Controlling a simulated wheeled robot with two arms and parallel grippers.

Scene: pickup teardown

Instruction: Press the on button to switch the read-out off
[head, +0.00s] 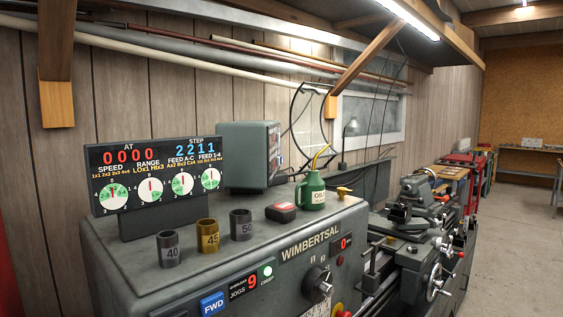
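The read-out (155,177) is a black panel standing on top of the grey lathe headstock at the left. It is lit, with red digits "0000" under AT, blue digits "2211" under STEP, and a row of dials below. A small round green-and-white button (268,271) sits on the sloped front panel, right of a red "9" display (253,279). Its small label is too small to read, so I cannot tell whether it is the on button. A blue FWD button (213,303) is left of it. Neither of my grippers is in view.
Three cups marked 40 (169,250), 45 (208,237) and 50 (241,225) stand on the headstock (130,262). A black knob (318,284) protrudes from the front. Floor is clear at right.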

